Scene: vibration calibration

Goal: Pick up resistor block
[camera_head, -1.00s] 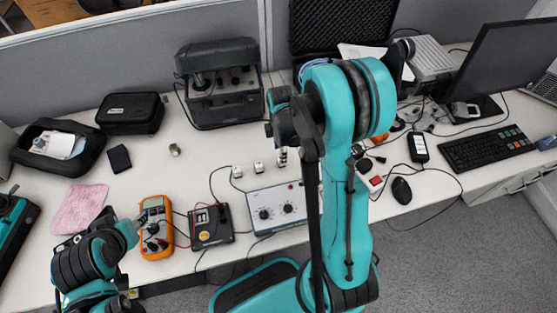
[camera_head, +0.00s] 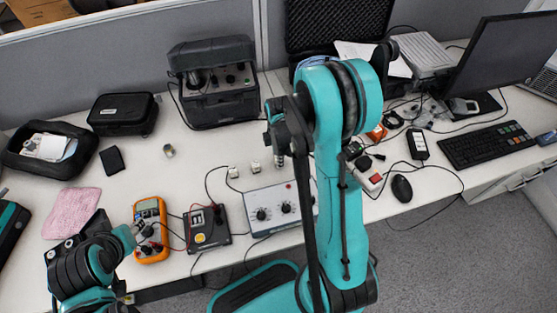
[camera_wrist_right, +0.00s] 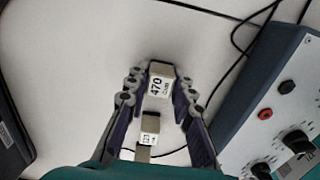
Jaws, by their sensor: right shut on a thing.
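My right gripper (camera_wrist_right: 161,78) is shut on a small block (camera_wrist_right: 161,84) with a white face marked 470, held between its fingertips in the right wrist view. A second small block (camera_wrist_right: 150,130) shows lower between the fingers. In the head view, my right gripper (camera_head: 279,152) is mostly hidden by my own arm. A small block (camera_head: 279,161) shows under it, and two pale blocks (camera_head: 233,172) (camera_head: 256,167) stand on the table to its left.
A grey resistance box (camera_head: 280,208) with knobs and a dark meter box (camera_head: 207,230) sit near the front edge, with loose cables. The orange multimeter (camera_head: 150,225) is left of them. A black instrument (camera_head: 213,85) stands behind.

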